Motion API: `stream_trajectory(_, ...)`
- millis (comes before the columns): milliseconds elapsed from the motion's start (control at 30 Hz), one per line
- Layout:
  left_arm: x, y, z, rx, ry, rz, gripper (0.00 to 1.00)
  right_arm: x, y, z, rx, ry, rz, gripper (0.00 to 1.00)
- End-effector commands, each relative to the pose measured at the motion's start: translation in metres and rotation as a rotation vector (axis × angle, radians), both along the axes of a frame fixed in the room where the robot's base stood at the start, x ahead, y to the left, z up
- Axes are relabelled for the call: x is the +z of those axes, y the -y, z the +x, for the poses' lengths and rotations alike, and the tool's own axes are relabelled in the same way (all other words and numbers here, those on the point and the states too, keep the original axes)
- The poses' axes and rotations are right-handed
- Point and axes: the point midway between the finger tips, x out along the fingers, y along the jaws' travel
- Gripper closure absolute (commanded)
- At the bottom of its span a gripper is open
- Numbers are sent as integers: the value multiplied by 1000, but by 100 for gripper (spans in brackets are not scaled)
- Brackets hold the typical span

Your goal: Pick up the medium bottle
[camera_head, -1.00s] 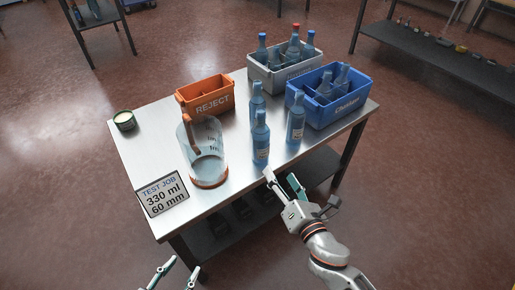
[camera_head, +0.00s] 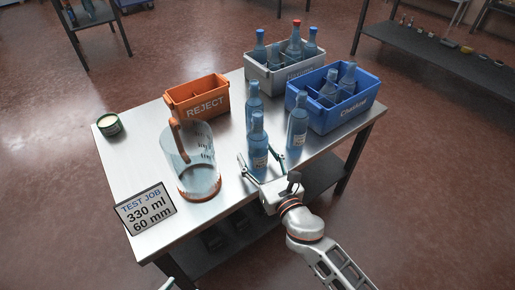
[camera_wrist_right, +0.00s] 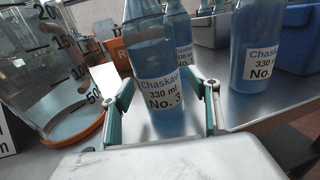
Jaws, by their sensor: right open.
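Three blue bottles stand upright on the metal table: a front one (camera_head: 258,138), a rear one (camera_head: 252,92) and a right one (camera_head: 297,127). They look much alike; I cannot tell by size which is medium. In the right wrist view the front bottle (camera_wrist_right: 157,68) reads "330 ml No. 3", and the right bottle (camera_wrist_right: 259,45) also reads 330 ml. My right gripper (camera_head: 261,160) is open, with one finger on each side of the front bottle's lower part; a gap shows beside each finger. Only a tip of my left gripper (camera_head: 170,284) shows at the bottom edge.
A glass measuring jug (camera_head: 197,165) and a "330 ml 60 mm" sign (camera_head: 146,207) stand left of the bottles. Behind are an orange REJECT box (camera_head: 207,107), a grey crate (camera_head: 285,79) and a blue crate (camera_head: 340,107) with bottles. A green tin (camera_head: 109,126) sits at the far left.

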Motion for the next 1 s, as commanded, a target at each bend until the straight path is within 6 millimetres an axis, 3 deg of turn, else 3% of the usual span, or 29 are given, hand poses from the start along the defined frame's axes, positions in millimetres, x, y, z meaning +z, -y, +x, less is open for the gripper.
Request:
stream_trajectory(300, 3, 1, 2, -1, 7, -5, 60, 2, -2, 5, 0, 2, 0, 42)
stream_trajectory(500, 3, 1, 2, -1, 7, -5, 60, 1, -2, 5, 0, 1, 0, 91)
stream_trajectory(833, 4, 1, 3, 0, 9, -4, 60, 5, -2, 5, 0, 5, 1, 91)
stream_trajectory(1000, 11, -1, 7, 1, 21, 4, 60, 19, -2, 6, 1, 12, 1, 91)
